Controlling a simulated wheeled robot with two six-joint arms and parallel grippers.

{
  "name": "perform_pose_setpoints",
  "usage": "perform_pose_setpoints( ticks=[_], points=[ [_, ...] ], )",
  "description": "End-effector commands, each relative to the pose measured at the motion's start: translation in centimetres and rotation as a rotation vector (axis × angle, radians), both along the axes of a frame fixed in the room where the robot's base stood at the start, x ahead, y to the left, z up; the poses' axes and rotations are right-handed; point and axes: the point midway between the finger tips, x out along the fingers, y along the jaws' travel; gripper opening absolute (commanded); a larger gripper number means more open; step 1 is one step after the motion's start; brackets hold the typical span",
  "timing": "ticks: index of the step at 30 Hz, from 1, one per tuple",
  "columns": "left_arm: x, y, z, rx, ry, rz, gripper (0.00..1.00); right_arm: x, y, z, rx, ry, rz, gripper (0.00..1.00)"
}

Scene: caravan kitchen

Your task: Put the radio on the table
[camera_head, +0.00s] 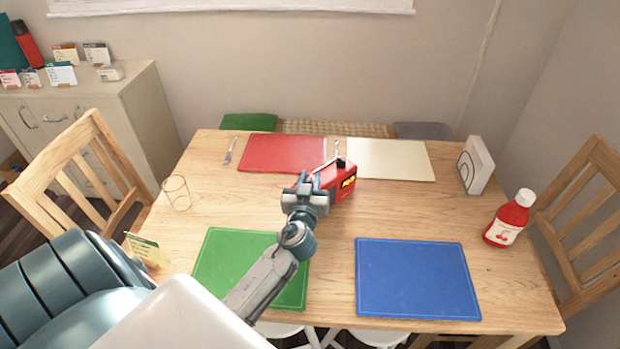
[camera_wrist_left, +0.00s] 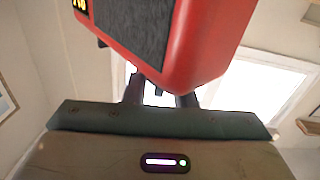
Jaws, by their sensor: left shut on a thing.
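The red radio (camera_head: 342,183) has a dark front and yellow markings. It is at my left gripper (camera_head: 318,183) over the middle of the wooden table (camera_head: 410,215), near the red placemat. The left gripper is shut on the radio. In the left wrist view the radio (camera_wrist_left: 205,50) fills the upper middle, with the fingers (camera_wrist_left: 160,92) at its lower edge. I cannot tell whether the radio touches the tabletop. My right gripper is not in view.
Red (camera_head: 285,153), white (camera_head: 390,160), green (camera_head: 222,258) and blue (camera_head: 415,278) placemats lie on the table. A glass (camera_head: 177,192) stands left, a napkin holder (camera_head: 476,166) and ketchup bottle (camera_head: 508,220) right. Chairs (camera_head: 70,165) flank the table. Bare wood lies right of the radio.

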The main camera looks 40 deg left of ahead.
Motion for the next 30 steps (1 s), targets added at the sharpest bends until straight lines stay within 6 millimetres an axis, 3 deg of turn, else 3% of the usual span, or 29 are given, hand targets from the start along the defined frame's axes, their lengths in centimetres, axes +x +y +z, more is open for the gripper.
perform_pose_setpoints(
  ticks=[10,11,13,14,24,30],
  points=[
    [0.0,0.0,-0.1,0.002,-0.005,-0.002,0.00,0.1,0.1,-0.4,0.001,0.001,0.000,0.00],
    [0.0,0.0,-0.2,0.001,-0.001,-0.001,0.30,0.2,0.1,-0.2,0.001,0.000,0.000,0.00],
    [0.0,0.0,-0.1,0.001,-0.001,-0.001,0.44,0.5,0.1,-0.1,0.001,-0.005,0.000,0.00],
    [0.0,0.0,-0.1,0.001,-0.001,-0.001,0.46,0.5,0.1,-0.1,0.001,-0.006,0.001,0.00],
    [0.0,0.0,0.2,0.001,-0.001,-0.001,0.46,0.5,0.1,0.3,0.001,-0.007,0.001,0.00],
    [-2.8,-1.5,-0.4,-0.003,-0.001,-0.001,0.46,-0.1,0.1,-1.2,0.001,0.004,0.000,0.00]
  ],
)
